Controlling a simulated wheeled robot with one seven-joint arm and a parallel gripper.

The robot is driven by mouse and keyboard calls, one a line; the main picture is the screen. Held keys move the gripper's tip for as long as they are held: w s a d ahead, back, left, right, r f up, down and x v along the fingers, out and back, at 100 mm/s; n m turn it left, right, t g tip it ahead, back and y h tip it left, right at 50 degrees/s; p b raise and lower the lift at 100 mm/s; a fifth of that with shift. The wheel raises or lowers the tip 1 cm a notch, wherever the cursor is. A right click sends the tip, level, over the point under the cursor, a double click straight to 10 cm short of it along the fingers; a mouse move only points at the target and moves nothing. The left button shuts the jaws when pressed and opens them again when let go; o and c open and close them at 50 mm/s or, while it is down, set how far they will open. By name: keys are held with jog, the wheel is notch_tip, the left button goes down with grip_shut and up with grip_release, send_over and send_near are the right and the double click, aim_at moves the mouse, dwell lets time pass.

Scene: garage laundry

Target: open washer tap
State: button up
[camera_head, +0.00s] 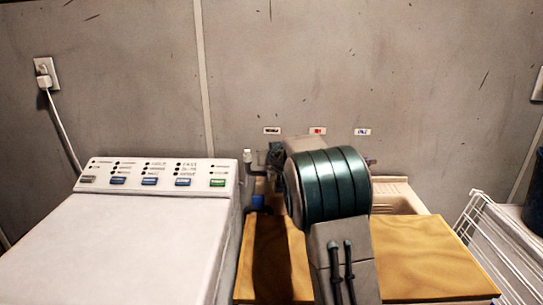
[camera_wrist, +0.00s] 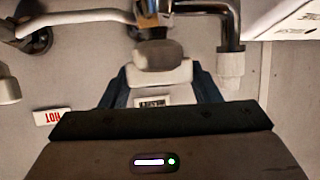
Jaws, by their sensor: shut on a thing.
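The washer tap's grey rounded handle (camera_wrist: 158,54) is at the upper middle of the wrist view, with a metal body and pipe behind it. My gripper (camera_wrist: 159,74) is shut on this handle, its dark blue fingers on either side. A small label (camera_wrist: 153,102) on the wall shows between the fingers; its wording is hard to read. In the head view my arm's dark green wrist hides most of the tap and my fingertips. The matching wall label (camera_head: 272,130) is the leftmost of three. How far the handle is turned cannot be told.
The white washing machine (camera_head: 130,245) stands at left. A wooden counter (camera_head: 430,258) lies under my arm, with a pale basin (camera_head: 402,197) behind it. A chrome elbow with a white fitting (camera_wrist: 230,64) is close beside my gripper. A white rack (camera_head: 497,240) is at right.

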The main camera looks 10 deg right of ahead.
jog(key=p, duration=0.2)
jog(key=shift+d+r+n+y+p, duration=0.1)
jog(key=shift+r+n+y+p, duration=0.2)
jog(key=shift+y+p, duration=0.1)
jog(key=shift+r+p, duration=0.1)
jog(key=shift+p, duration=0.6)
jog(key=n+y+p, duration=0.1)
jog(key=y+p, duration=0.1)
jog(key=p, duration=0.3)
jog(key=shift+n+g, duration=0.3)
jog(key=n+g+y+p, duration=0.1)
jog(key=n+y+p, duration=0.1)
jog(key=p, duration=0.6)
jog(key=shift+n+y+p, duration=0.3)
jog(key=shift+n+y, duration=0.1)
jog(key=shift+y, duration=0.1)
jog(key=n+g+y+p, duration=0.1)
jog(key=n+y+p, duration=0.1)
jog(key=p, duration=0.2)
jog(key=shift+f, duration=0.2)
jog(key=n+g+y, duration=0.1)
jog(key=n+g+y+p, duration=0.1)
jog(key=n, duration=0.1)
jog(key=shift+f+g, duration=0.25)
jog(key=shift+g, duration=0.05)
jog(key=shift+n+g+y, duration=0.9)
jog(key=shift+n+g, duration=0.2)
jog(key=shift+r, duration=0.1)
